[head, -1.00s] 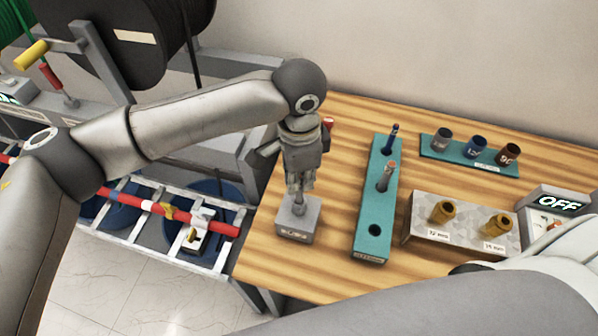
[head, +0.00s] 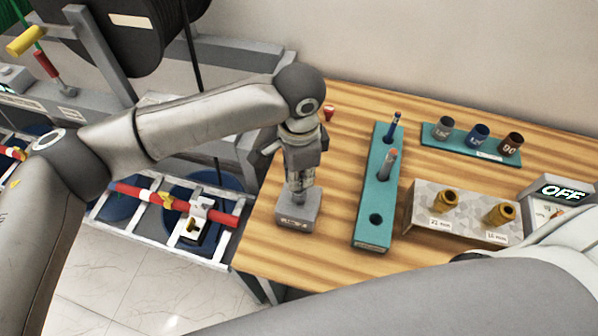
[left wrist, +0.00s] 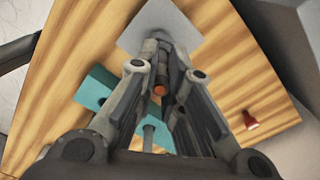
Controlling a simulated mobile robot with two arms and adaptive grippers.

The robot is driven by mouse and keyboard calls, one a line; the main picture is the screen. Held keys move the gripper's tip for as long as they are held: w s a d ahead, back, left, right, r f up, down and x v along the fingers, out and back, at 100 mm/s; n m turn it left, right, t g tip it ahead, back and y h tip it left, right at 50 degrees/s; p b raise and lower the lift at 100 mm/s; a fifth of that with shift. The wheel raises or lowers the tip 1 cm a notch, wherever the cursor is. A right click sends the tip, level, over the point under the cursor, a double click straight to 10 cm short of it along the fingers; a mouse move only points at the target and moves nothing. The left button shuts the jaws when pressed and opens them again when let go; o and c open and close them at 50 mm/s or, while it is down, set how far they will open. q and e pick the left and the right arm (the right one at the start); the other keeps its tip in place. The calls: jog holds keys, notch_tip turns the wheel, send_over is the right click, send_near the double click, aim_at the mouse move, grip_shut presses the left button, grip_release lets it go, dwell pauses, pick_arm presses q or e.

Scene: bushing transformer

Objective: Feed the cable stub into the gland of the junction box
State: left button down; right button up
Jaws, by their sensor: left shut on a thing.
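My left gripper (head: 298,190) points down just above a small grey labelled block (head: 297,218) at the table's left. In the left wrist view the gripper (left wrist: 161,62) is shut on a dark cable stub (left wrist: 160,76) with a copper-coloured end facing the camera. Whether the stub's lower end touches the block is hidden. The junction box (head: 430,230), grey and speckled, stands at the right with two upright brass glands, the left one (head: 445,201) labelled 22 mm and the right one (head: 500,214) 16 mm. Both stand clear of the gripper. My right gripper is not in view.
A teal rack (head: 366,235) holds a blue stub (head: 396,127) and a grey stub (head: 388,163); its front hole is empty. Three caps stand on a teal strip (head: 468,150) behind. A small red object (head: 328,113) lies near the back edge. A unit reading OFF (head: 562,192) stands right.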

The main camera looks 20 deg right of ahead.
pick_arm(q)
jog(key=c, duration=1.5)
grip_release()
jog(key=shift+o, duration=0.2)
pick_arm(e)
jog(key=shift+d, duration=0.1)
pick_arm(q)
jog(key=shift+r, duration=0.1)
notch_tip(320, 180, up, 12)
